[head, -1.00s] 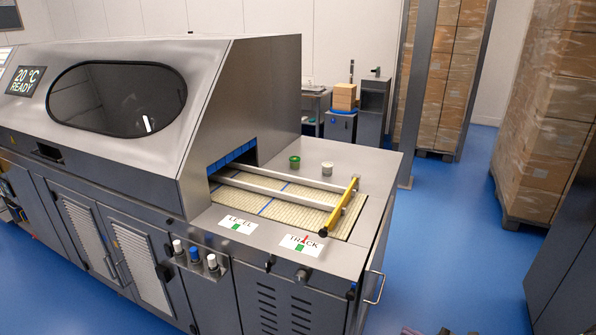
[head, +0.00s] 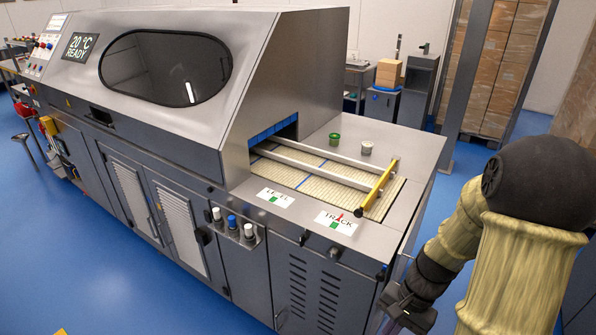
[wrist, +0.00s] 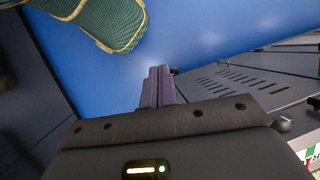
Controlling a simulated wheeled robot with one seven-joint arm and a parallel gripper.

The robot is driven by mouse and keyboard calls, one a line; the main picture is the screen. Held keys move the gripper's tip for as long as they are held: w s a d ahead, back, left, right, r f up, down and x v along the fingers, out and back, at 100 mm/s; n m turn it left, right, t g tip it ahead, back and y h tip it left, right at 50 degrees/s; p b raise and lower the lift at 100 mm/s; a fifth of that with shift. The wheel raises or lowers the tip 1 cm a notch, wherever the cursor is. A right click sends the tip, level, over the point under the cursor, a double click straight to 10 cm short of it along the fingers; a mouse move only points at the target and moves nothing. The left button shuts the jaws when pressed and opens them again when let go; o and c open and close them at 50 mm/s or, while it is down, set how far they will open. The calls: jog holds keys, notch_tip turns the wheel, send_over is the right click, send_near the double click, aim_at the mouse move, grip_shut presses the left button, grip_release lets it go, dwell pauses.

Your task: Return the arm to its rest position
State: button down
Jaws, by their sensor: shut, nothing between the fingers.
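My arm shows at the right edge of the head view, bent, with its lower end beside the front corner of the machine. My gripper (wrist: 158,86) is shut and empty in the wrist view, its two purple fingers together above the blue floor. In the head view only the top of the gripper shows at the bottom edge, and its fingertips are cut off or too small to make out.
The grey machine (head: 250,90) with its belt (head: 290,178) and yellow bar (head: 376,188) stands left of my arm. A green tub (head: 334,139) and a white tub (head: 366,148) stand on its top. Stacked cartons (head: 495,75) stand behind. Blue floor (head: 120,270) is open at the front left.

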jog(key=a+r+n+t+h, duration=0.3)
jog(key=a+r+n+t, duration=0.1)
jog(key=r+n, duration=0.3)
jog(key=shift+r+t+h+p, duration=0.3)
jog(key=shift+r+h+p, duration=0.15)
jog(key=shift+r, duration=0.4)
jog(key=shift+w, duration=0.1)
